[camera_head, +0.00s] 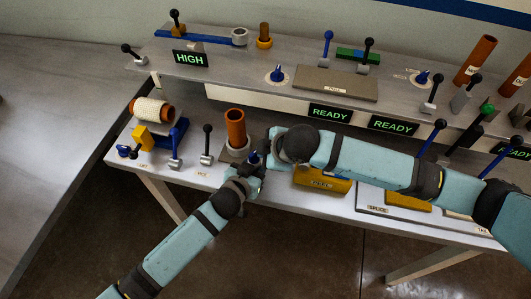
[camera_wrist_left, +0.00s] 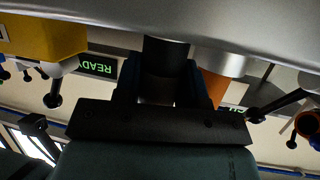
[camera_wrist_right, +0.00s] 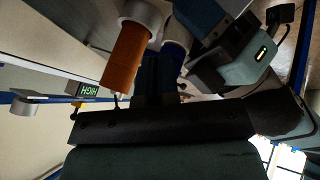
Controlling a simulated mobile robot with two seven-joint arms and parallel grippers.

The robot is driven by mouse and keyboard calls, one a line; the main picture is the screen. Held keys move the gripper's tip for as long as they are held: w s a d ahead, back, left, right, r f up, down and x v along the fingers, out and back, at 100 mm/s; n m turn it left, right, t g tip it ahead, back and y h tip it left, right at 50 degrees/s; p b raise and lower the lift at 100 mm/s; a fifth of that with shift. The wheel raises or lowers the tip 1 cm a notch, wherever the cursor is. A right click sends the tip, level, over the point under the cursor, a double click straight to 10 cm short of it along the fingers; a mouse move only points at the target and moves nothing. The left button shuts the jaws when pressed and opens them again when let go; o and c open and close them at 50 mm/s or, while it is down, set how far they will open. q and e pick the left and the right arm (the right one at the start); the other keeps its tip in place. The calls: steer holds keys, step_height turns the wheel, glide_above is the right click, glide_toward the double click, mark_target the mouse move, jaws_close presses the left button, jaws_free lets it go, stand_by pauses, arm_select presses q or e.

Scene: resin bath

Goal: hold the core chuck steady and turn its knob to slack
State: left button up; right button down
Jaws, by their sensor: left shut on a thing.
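The core chuck is mostly hidden between my two arms at the front edge of the bench. A dark cylinder (camera_wrist_left: 165,52), seemingly its body, stands between the fingers of my left gripper (camera_wrist_left: 160,85) in the left wrist view. That gripper (camera_head: 254,168) is shut on it from the front. A small blue piece (camera_head: 253,158) shows just above it; I cannot tell whether it is the knob. My right gripper (camera_wrist_right: 157,75) is close beside, reaching in from the right; its fingertips are obscured and its grasp is unclear.
An orange tube (camera_head: 235,128) stands in a grey collar just left of my grippers. Black-balled levers (camera_head: 207,142) and a yellow block (camera_head: 142,138) are farther left. A yellow block (camera_head: 322,182) lies under my right arm. A raised shelf (camera_head: 220,70) with a HIGH sign runs behind.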

steer(key=shift+w+d+f, duration=0.15)
steer(key=shift+w+d, duration=0.05)
steer(key=shift+w, duration=0.3)
steer(key=shift+s+f, duration=0.1)
stand_by(0.9)
stand_by(0.3)
